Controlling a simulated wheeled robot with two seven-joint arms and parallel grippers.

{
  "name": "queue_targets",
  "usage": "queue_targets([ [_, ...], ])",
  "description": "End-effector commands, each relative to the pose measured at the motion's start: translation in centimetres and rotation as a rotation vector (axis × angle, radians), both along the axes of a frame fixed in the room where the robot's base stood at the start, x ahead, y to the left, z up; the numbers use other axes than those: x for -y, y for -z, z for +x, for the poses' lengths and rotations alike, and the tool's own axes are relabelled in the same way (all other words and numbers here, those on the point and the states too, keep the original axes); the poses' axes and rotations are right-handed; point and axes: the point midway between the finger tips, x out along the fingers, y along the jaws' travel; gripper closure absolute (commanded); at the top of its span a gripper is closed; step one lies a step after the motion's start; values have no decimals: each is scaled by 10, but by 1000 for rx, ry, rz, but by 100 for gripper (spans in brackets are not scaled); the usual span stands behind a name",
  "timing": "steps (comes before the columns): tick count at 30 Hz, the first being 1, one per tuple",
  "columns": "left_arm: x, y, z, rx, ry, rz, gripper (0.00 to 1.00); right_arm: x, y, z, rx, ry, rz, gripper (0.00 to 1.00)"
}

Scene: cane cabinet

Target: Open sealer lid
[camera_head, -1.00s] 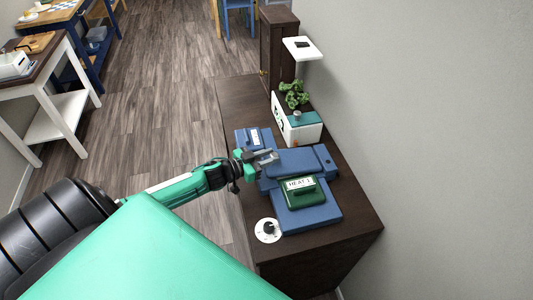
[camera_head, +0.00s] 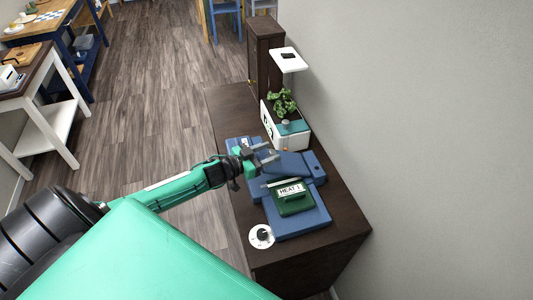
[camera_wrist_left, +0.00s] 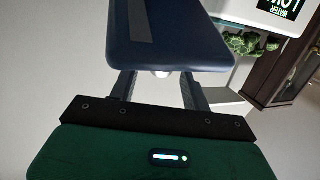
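The sealer is a blue machine (camera_head: 305,220) on the dark cabinet, with a green "HEAT 1" panel (camera_head: 292,199) on its front part. Its blue lid (camera_head: 293,163) looks a little raised, with a pale strip showing along its near edge. In the left wrist view a dark blue slab (camera_wrist_left: 165,38), seemingly the lid, hangs above my fingers. My left gripper (camera_head: 273,151) is at the lid's left side with its fingers apart and nothing between them. The fingers also show in the left wrist view (camera_wrist_left: 158,90), reaching under or behind the slab; contact is unclear. My right gripper is not in view.
A white box with a plant (camera_head: 290,133) stands behind the sealer, near a white stand (camera_head: 288,61). The wall (camera_head: 430,150) is close on the right. Open floor (camera_head: 150,110) lies to the left.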

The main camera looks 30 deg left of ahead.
Motion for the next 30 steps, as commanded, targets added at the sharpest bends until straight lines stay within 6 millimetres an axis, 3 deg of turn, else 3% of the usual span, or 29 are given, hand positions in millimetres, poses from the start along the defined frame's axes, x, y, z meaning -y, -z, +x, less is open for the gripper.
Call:
queue_targets([
  [11,-4,3,-8,-3,-1,3,52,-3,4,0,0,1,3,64],
  [30,-39,-5,-84,-5,1,1,52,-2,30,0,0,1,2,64],
])
